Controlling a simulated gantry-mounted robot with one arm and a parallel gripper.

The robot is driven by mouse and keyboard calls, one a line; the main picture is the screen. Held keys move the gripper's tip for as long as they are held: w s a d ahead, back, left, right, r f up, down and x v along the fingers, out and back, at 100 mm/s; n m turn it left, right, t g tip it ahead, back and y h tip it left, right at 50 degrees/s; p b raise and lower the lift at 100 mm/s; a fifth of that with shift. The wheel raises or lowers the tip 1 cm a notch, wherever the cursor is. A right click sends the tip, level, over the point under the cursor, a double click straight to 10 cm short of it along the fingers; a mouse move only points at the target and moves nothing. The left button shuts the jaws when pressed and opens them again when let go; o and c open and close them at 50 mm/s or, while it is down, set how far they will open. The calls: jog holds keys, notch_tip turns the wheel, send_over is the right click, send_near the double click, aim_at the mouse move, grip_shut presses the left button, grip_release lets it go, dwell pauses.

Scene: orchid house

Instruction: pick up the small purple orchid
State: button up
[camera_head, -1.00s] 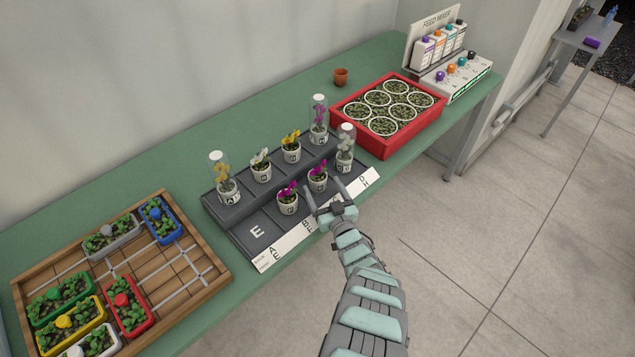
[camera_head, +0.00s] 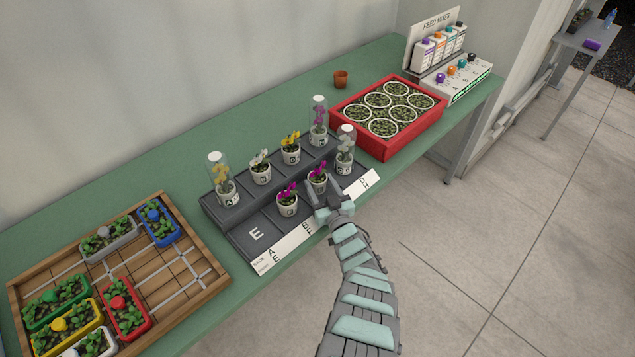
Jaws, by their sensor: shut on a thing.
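A small purple orchid in a white pot (camera_head: 318,176) stands in the front row of the dark stepped stand (camera_head: 231,240). My gripper (camera_head: 323,189) reaches it from the front right and is shut on its pot. The fingers partly hide the pot, which appears to be still on the stand. A second purple orchid in a similar pot (camera_head: 287,203) stands just to the left, apart from my gripper. A third purple orchid (camera_head: 319,118) stands under a clear cover in the back row.
A covered white orchid (camera_head: 346,150) stands close behind my gripper to the right. A white orchid (camera_head: 260,170), a yellow orchid (camera_head: 290,150) and a covered yellow one (camera_head: 222,182) fill the back row. A red crate (camera_head: 408,137) is further right. A wooden tray (camera_head: 222,272) is left.

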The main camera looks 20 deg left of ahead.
grip_shut()
dwell(0.3)
